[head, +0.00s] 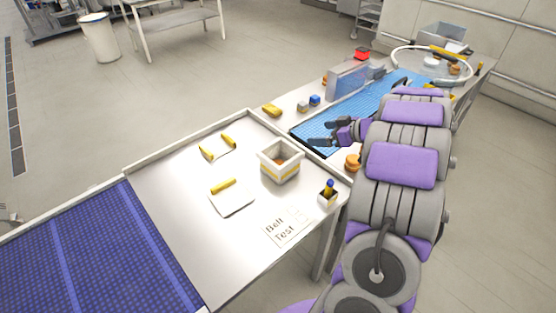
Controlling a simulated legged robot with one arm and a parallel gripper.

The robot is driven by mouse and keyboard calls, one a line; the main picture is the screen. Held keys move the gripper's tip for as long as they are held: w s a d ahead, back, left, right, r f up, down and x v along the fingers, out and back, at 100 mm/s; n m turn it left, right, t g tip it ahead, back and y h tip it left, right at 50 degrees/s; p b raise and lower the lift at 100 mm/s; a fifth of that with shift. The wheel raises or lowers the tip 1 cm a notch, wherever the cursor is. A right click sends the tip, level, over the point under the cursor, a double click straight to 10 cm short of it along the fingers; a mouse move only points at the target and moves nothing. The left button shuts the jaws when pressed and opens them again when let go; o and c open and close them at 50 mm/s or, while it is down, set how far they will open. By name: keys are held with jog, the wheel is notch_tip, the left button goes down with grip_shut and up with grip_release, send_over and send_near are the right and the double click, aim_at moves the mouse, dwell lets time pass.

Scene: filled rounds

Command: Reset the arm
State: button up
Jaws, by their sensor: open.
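My arm (402,165), purple and grey, reaches from the lower right of the head view up along the right side of the tables. My gripper (318,134) points left, with its dark fingers apart and nothing seen between them. It is over the near end of the blue mat (358,113), close to the far right corner of the metal table (170,185). Its height above the mat is hard to tell.
A blue belt (95,250) adjoins at left. A grey machine (347,81) stands by the mat.

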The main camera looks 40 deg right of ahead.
jog(key=w+r+m+h, duration=0.2)
jog(key=w+r+h, duration=0.55)
jog(key=r, duration=0.35)
jog(key=s+a+r+m+g+h, duration=0.2)
jog(key=a+r+h, duration=0.1)
jog(key=a+h, duration=0.1)
jog(key=s+a+f+g+y, duration=0.2)
jog(key=s+a+f+g, duration=0.1)
jog(key=s+a, duration=0.8)
jog(key=s+a+f+g+y, duration=0.3)
jog(key=s+a+f+g, duration=0.1)
jog(key=s+a, duration=0.7)
jog(key=s+a+f+n+g+y, duration=0.1)
jog(key=s+a+f+g+y, duration=0.2)
jog(key=s+a, duration=0.9)
jog(key=a+f+g, duration=0.1)
jog(key=a, duration=0.2)
jog(key=shift+a+g, duration=0.15)
jog(key=shift+g, duration=0.15)
jog(key=shift+w, duration=0.1)
jog(key=shift+c, duration=0.3)
